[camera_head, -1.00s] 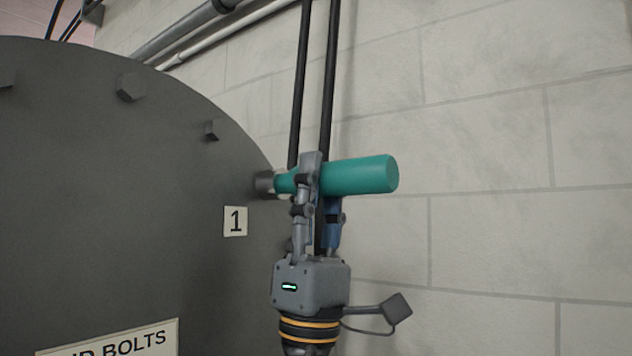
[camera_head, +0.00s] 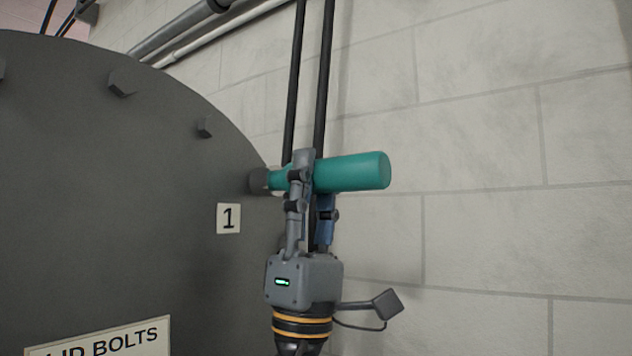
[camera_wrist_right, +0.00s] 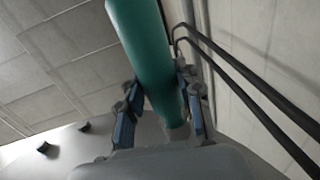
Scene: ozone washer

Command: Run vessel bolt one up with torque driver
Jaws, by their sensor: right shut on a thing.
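The torque driver (camera_head: 352,172) is a teal cylinder with a dark grey socket at its left end. It lies nearly level, its socket at the lid face beside the "1" label (camera_head: 228,218). Vessel bolt one is hidden by the socket, so I cannot tell how far the socket is over it. My right gripper (camera_head: 303,172) is shut around the driver's body from below. The right wrist view also shows the driver (camera_wrist_right: 148,50) between the two fingers. My left gripper is not in view.
The dark round vessel lid (camera_head: 120,220) fills the left, with several other bolts such as one (camera_head: 122,83) near its rim. A "LID BOLTS" sign (camera_head: 105,338) is below. Two black pipes (camera_head: 325,80) run up behind the driver, before a pale block wall (camera_head: 480,120).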

